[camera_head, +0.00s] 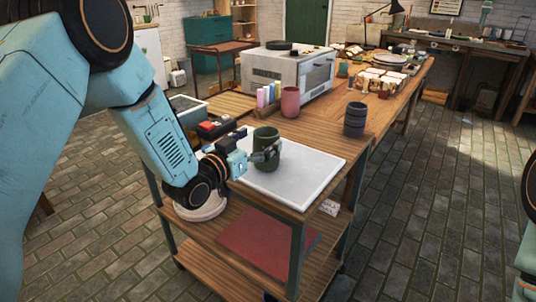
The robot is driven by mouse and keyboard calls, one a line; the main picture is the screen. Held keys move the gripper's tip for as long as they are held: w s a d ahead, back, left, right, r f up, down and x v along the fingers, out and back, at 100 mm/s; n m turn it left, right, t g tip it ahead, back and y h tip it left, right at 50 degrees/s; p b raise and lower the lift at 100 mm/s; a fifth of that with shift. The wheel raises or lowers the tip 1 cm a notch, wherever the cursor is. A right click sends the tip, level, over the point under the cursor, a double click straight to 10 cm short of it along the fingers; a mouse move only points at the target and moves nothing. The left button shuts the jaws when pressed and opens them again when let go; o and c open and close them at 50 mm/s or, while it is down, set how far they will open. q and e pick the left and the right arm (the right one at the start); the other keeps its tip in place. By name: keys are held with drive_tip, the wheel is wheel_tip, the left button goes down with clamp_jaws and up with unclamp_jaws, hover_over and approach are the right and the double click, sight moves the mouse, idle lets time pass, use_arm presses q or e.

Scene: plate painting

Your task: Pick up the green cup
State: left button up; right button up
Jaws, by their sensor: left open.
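A dark green cup (266,140) stands upright on the white board (312,183) at the near end of the wooden table. My left gripper (265,154) is at the cup from the left, its fingers open and close around the cup's lower part. I cannot tell whether the fingers touch the cup. Part of the cup's lower side is hidden by a finger. My right arm shows only as a sliver at the right edge, and its gripper is out of view.
A pink cup (290,102) and a dark ribbed cup (355,119) stand farther back on the table. Coloured bottles (268,95) stand by the pink cup. A grey oven (287,68) stands behind them. The board is bare right of the green cup.

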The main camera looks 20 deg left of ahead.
sight(273, 132)
use_arm(q)
drive_tip(key=x, duration=0.3)
drive_tip(key=shift+w+f, duration=0.1)
drive_tip(key=shift+f, duration=0.05)
drive_tip(key=shift+c, duration=0.7)
drive_tip(key=c, duration=1.4)
